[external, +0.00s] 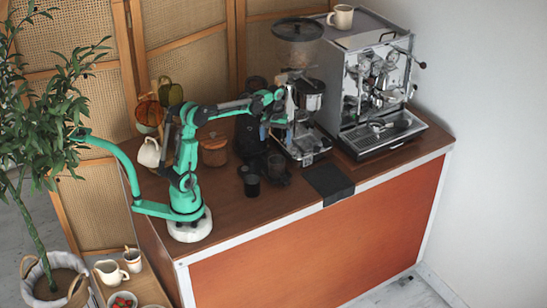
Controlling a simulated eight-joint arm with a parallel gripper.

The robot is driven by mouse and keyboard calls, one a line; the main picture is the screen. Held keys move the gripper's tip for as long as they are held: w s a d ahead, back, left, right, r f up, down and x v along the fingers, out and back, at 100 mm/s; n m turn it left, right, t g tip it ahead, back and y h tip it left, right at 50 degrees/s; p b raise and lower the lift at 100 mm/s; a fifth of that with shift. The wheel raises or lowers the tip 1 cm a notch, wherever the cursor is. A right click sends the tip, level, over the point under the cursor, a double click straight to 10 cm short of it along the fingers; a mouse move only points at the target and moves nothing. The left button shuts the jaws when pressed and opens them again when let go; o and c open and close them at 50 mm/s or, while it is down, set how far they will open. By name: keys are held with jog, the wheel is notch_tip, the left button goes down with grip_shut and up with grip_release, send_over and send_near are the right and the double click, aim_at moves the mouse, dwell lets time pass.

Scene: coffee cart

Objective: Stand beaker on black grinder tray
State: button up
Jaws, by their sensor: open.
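My gripper (277,121), at the end of my green arm, is at the front left of the silver grinder (306,103), above its base. It is open, but its fingertips are small and hard to make out against the grinder. The black grinder tray (303,154) is low at the grinder's foot, partly hidden. A small dark cup (252,186) stands upright on the wooden counter, left of the grinder. A greyish see-through vessel (276,164) stands close behind it to the right. I cannot tell for sure which of these is the beaker. Neither is in my gripper.
The espresso machine (377,92) stands right of the grinder, with a cream mug (341,16) on top. A black mat (329,183) drapes over the counter's front edge. A wooden canister (214,151) and white pitcher (149,153) stand at the left.

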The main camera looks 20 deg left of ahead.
jog(key=s+a+f+t, duration=0.1)
jog(key=s+a+t, duration=0.1)
jog(key=a, duration=0.8)
jog(key=s+a+t, duration=0.1)
jog(key=a+t, duration=0.4)
jog(key=a, duration=0.5)
jog(key=shift+s+a+f, duration=0.15)
jog(key=shift+s+f, duration=0.25)
